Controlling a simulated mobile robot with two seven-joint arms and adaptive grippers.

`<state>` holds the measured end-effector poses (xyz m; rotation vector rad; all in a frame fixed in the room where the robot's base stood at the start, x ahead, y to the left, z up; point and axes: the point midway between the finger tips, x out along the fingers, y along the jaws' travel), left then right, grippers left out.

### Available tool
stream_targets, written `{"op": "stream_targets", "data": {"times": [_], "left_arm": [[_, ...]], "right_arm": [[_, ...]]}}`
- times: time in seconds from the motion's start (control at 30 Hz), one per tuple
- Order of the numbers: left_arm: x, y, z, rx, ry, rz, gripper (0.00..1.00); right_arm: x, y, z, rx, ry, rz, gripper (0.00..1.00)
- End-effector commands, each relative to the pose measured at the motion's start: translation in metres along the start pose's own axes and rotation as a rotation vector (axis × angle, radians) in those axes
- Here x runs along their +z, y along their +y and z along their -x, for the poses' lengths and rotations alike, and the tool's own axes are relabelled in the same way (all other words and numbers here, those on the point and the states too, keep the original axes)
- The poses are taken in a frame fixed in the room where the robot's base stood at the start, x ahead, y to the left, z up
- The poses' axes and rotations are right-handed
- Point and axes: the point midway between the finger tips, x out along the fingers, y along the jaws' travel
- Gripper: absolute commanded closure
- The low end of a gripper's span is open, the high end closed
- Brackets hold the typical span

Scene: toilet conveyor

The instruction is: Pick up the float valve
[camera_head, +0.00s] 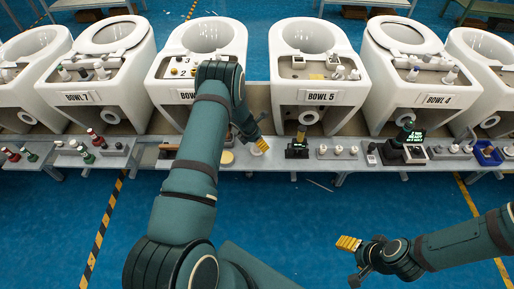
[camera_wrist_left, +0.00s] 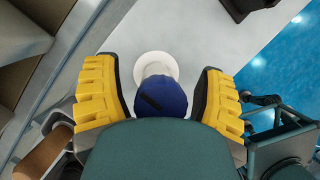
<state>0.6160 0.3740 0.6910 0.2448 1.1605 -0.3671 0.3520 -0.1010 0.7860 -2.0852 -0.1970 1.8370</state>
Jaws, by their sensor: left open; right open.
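A white round-based piece (camera_wrist_left: 158,68) with a dark blue rounded top (camera_wrist_left: 160,97) stands on the pale bench, between the fingers of my left gripper (camera_wrist_left: 160,95). It looks like the float valve, though I cannot be sure. The fingers are apart, with a gap on each side of the blue top. In the head view my left gripper (camera_head: 258,142) is low over the bench below the bowls, and it mostly hides the piece. My right gripper (camera_head: 348,243) is open and empty, in front of the bench above the blue floor.
A row of white toilet bowls, including BOWL 5 (camera_head: 318,97) and BOWL 4 (camera_head: 438,99), stands behind the narrow bench (camera_head: 340,167).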

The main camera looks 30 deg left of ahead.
Motion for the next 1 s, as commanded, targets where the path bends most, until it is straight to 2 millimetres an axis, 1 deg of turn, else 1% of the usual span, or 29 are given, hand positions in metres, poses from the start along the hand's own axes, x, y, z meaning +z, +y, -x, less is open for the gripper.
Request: {"op": "stream_targets", "data": {"times": [0.1,0.13,0.17,0.2,0.27,0.3,0.33,0.77,0.87,1.0], "left_arm": [[0.000,0.000,0.001,0.000,0.000,0.000,0.30],[0.000,0.000,0.001,0.000,0.000,0.000,0.35],[0.000,0.000,0.001,0.000,0.000,0.000,0.46],[0.000,0.000,0.001,0.000,0.000,0.000,0.60],[0.000,0.000,0.001,0.000,0.000,0.000,0.81],[0.000,0.000,0.001,0.000,0.000,0.000,0.95],[0.000,0.000,0.001,0.000,0.000,0.000,1.00],[0.001,0.000,0.002,0.000,0.000,0.000,1.00],[0.005,0.001,0.011,0.002,-0.002,-0.001,1.00],[0.015,0.001,0.034,0.003,-0.003,-0.002,1.00]], "right_arm": [[0.000,0.000,0.000,0.000,0.000,0.000,0.37],[0.000,0.000,0.000,0.000,0.000,0.000,0.37],[0.000,0.000,0.000,0.000,0.000,0.000,0.37],[0.000,0.000,0.000,0.000,0.000,0.000,0.37],[0.000,0.000,0.000,0.000,0.000,0.000,0.37],[0.000,0.000,0.000,0.000,0.000,0.000,0.37],[0.000,0.000,0.000,0.000,0.000,0.000,0.37],[0.000,0.000,0.000,0.000,0.000,0.000,0.37],[-0.001,-0.001,0.002,0.000,0.001,-0.001,0.37],[-0.003,-0.003,0.007,0.001,0.005,-0.002,0.37]]}}
